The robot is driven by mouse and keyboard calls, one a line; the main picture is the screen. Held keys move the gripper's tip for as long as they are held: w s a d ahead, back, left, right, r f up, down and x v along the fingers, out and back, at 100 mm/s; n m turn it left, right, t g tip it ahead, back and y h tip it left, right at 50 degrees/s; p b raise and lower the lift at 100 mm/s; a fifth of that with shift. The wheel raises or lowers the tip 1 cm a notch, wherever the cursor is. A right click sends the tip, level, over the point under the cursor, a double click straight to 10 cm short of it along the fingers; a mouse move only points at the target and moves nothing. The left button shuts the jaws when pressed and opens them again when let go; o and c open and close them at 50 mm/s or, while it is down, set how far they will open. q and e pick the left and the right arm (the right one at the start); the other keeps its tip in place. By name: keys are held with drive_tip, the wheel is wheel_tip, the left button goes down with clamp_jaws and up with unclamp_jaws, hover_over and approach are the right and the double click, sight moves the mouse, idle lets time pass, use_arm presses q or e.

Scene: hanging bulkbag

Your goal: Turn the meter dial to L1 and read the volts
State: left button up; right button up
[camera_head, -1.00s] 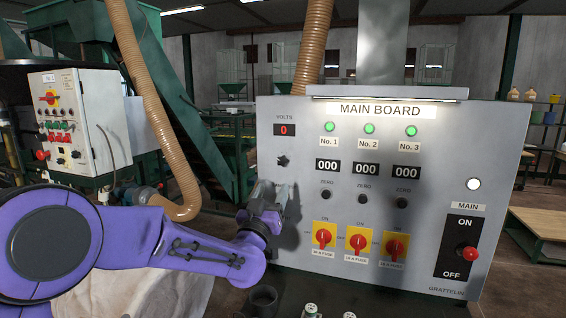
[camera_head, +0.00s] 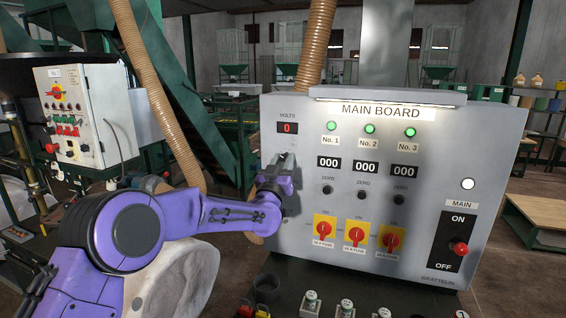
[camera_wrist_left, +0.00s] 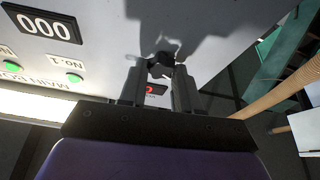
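The grey main board (camera_head: 430,190) faces me. Its VOLTS display (camera_head: 288,128) shows a red 0 and also appears, partly covered, between my fingers in the left wrist view (camera_wrist_left: 153,90). My left gripper (camera_head: 284,164) is up at the board just below this display and covers the meter dial in the head view. In the left wrist view the small black dial (camera_wrist_left: 161,64) lies between the tips of my left gripper (camera_wrist_left: 160,70). The fingers are apart; contact with the dial cannot be told. The dial's position marks are not readable. My right gripper is out of view.
Three 000 readouts (camera_head: 366,168), green lamps (camera_head: 370,129) and red rotary switches on yellow plates (camera_head: 356,234) are to the right of the gripper. A red MAIN knob (camera_head: 460,249) is at the far right. A brown hose (camera_head: 160,100) hangs at left.

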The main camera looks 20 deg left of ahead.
use_arm(q)
drive_tip(key=c, duration=0.3)
drive_tip(key=shift+f, duration=0.1)
drive_tip(key=shift+f+m+h+b, duration=0.1)
drive_tip(key=shift+m+h+b, duration=0.3)
drive_tip(key=shift+m+b, duration=0.3)
drive_tip(key=shift+a+m+g+h+b, duration=0.1)
drive_tip(key=shift+m+g+h+b, duration=0.1)
drive_tip(key=shift+m+h+b, duration=1.05)
drive_tip(key=shift+m+g+h+b, duration=0.2)
drive_tip(key=shift+m+h+b, duration=0.25)
drive_tip(key=shift+m, duration=1.5)
drive_tip(key=shift+a+m+g+h+b, duration=0.15)
drive_tip(key=shift+m+h+b, duration=0.65)
drive_tip(key=shift+m, duration=0.8)
drive_tip(key=shift+d+m+g, duration=0.1)
drive_tip(key=shift+m+g, duration=0.15)
drive_tip(key=shift+m, duration=0.05)
